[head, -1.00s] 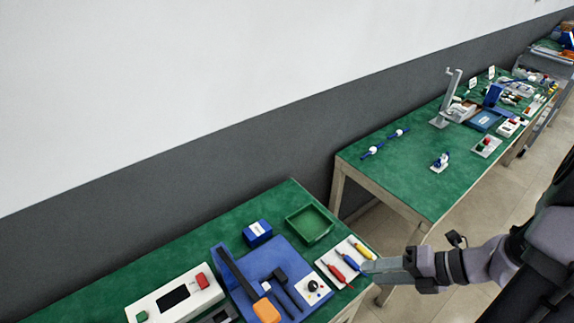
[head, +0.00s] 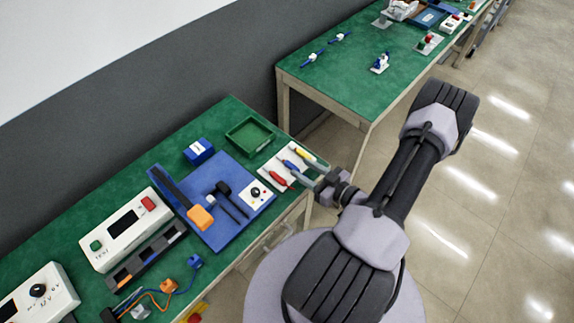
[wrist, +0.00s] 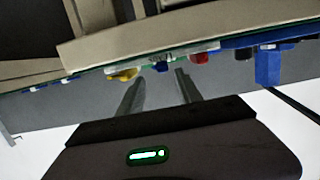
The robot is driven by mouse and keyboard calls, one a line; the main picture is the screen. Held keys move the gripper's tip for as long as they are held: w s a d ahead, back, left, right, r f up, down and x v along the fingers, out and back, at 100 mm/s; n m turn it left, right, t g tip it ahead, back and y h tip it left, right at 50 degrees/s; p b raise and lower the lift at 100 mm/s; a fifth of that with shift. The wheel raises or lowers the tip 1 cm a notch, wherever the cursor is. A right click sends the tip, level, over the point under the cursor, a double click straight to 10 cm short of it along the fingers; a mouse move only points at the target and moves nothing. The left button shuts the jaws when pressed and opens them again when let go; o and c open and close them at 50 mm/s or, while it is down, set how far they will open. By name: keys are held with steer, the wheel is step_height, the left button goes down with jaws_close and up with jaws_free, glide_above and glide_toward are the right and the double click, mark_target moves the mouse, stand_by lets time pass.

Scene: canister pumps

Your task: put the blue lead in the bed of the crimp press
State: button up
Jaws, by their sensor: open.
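The blue lead (head: 289,165) lies on a white holder (head: 268,175) at the right end of the near bench, between a yellow lead (head: 303,154) and a red lead (head: 280,180). I take the blue plate (head: 222,226) with a long black lever and orange grip (head: 200,218) for the crimp press; its bed is not clear to me. My gripper (head: 303,179) is open at the holder's right edge, pointing at the leads. In the wrist view the blue lead (wrist: 160,67) shows just beyond and between the open fingers; contact cannot be told.
A green tray (head: 250,137) and a blue box (head: 198,151) stand behind the plate. A white tester (head: 125,230) and a dark rail (head: 147,255) are to its left. Orange and blue wires (head: 160,292) lie at the front. A gap separates the second bench (head: 350,85).

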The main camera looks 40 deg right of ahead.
mark_target(290, 164)
steer(key=x, duration=0.1)
steer(key=b+x, duration=0.1)
steer(key=x, duration=0.1)
steer(key=b+x, duration=0.1)
steer(key=x, duration=0.1)
steer(key=shift+s+a+f, duration=0.15)
steer(key=shift+a+f, duration=0.1)
steer(key=shift+a, duration=0.15)
steer(key=shift+w, duration=0.25)
steer(key=shift+s+r, duration=0.1)
jaws_close()
step_height(290, 164, up, 10)
steer(key=p, duration=0.5)
steer(key=w+a+r+n+y+b, duration=0.1)
steer(key=w+a+r+y, duration=0.1)
steer(key=a, duration=0.6)
steer(key=w+a+r+n+g+y+b, duration=0.1)
steer(key=w+a+r+n+y, duration=0.1)
steer(key=w+a, duration=0.2)
steer(key=w+a+r+n+g+y+b, duration=0.1)
steer(key=w+a+r+n+y, duration=0.1)
steer(key=a, duration=0.9)
steer(key=shift+w+a+r, duration=0.3)
steer(key=shift+w+r, duration=0.15)
steer(key=shift+w, duration=0.45)
